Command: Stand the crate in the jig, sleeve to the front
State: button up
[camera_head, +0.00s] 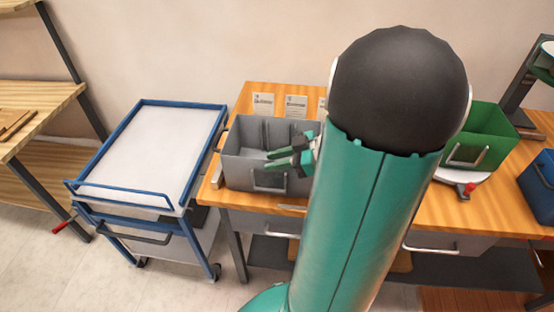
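A green crate (487,134) stands at the right of the wooden bench, with a wire frame on its near face. Under it a white round plate with a red knob (461,176) shows in part; I cannot tell whether this is the jig. A grey crate (246,177) with dividers inside and a wire frame on its front stands at the bench's left. A blue crate (541,187) is cut off at the right edge. My gripper (269,160) is over the grey crate's front, its two green fingers apart and empty. My arm hides the middle of the bench.
Paper cards (296,106) stand behind the grey crate. A blue-framed cart (150,155) with a clear light top stands left of the bench (430,206). Wooden shelving (40,110) is at far left. A dark machine stand (525,95) rises behind the green crate.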

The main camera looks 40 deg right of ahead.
jog(key=v, duration=1.2)
jog(key=shift+r, duration=0.1)
jog(key=w+a+r+m+g+h, duration=0.2)
jog(key=a+m+h, duration=0.1)
jog(key=a, duration=1.1)
jog(key=w+a+r+m+g+h, duration=0.2)
jog(key=a+m+h, duration=0.2)
jog(key=a, duration=1.1)
jog(key=shift+a+r+m+g+h, duration=0.2)
jog(key=shift+r+m+g+h, duration=0.1)
jog(key=shift+r+h, duration=0.1)
